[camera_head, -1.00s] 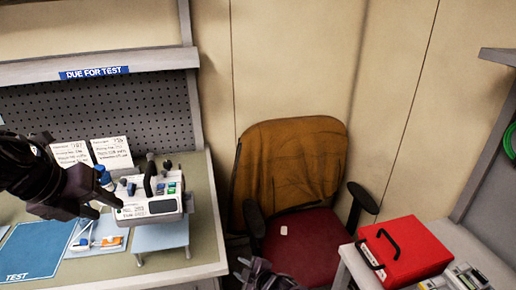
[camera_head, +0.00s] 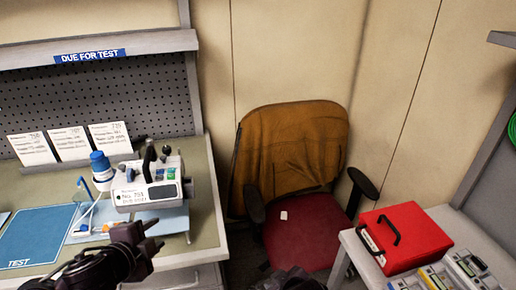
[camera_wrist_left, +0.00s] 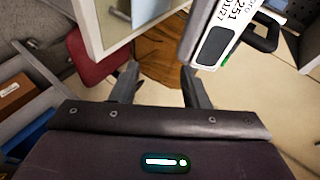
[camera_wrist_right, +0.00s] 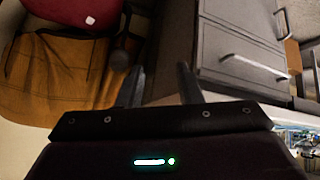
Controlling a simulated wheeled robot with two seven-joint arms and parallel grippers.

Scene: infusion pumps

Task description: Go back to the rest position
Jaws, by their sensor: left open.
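My left gripper (camera_head: 142,238) is open and empty, low over the front of the left bench, just below a white infusion pump (camera_head: 158,172). My right gripper (camera_head: 290,280) shows only partly at the bottom edge of the head view. In the right wrist view its fingers (camera_wrist_right: 162,85) are apart with nothing between them.
An office chair (camera_head: 290,160) with a brown cloth stands between the benches. A red case (camera_head: 410,235) and several small devices (camera_head: 450,272) sit on the right table. A blue mat (camera_head: 38,238), a blue-capped bottle (camera_head: 101,166) and cards (camera_head: 72,143) are on the left bench.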

